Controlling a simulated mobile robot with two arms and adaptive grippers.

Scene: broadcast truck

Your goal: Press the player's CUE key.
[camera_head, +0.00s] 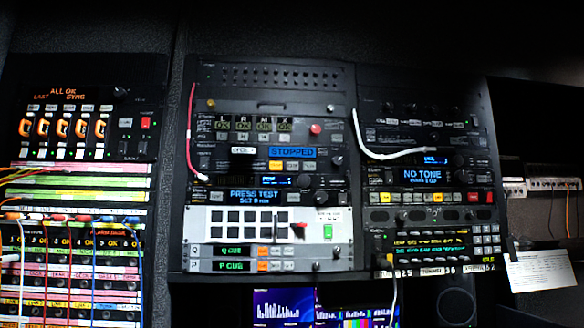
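A rack unit with a blue display reading STOPPED (293,152) sits in the middle rack; it looks like the player, though its label is too small to read. Below that display is a short row of small keys: a lit yellow-orange key (275,165), a pale key (292,165) and another pale key (309,165). Their lettering is too small for me to tell which is CUE. A dark knob (337,161) is at the unit's right end. Neither of my grippers is in view.
A red cable (191,130) hangs down the middle rack's left side. A white cable (385,155) loops across the right rack. Colourful patch cords (60,217) cover the left rack. Below the STOPPED unit are a PRESS TEST display (253,196) and a white button panel (205,222).

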